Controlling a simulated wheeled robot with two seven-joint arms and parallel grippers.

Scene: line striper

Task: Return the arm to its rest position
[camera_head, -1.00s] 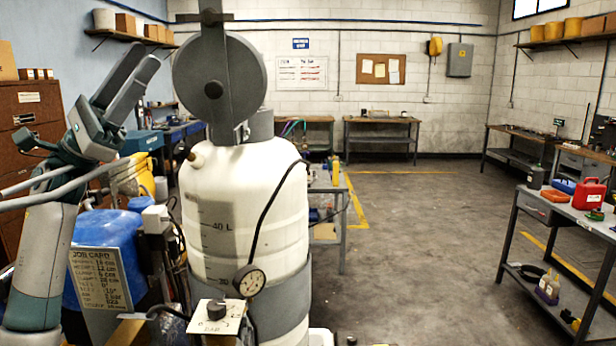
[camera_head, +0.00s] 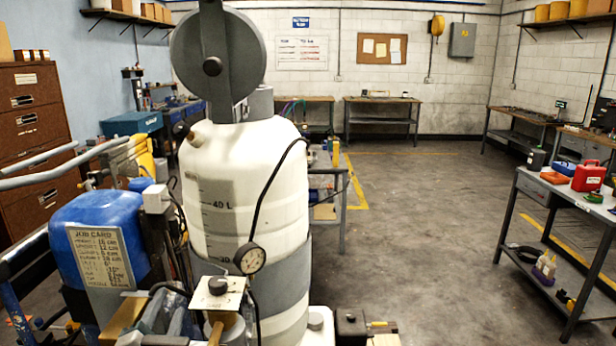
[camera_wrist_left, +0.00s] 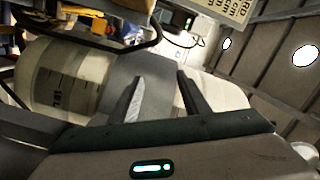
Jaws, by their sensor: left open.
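My left gripper (camera_wrist_left: 160,76) shows only in the left wrist view, with its two dark fingers spread apart and nothing between them. Behind the fingers lies the white tank (camera_wrist_left: 72,85) with its grey band, seen tilted. My left arm is out of the head view. My right gripper is not in view.
A blue container with a job card (camera_head: 98,262) stands left of the tank, near grey handle bars (camera_head: 65,170). A workbench (camera_head: 575,205) with a red can (camera_head: 588,176) is at right. The floor (camera_head: 430,240) between is clear.

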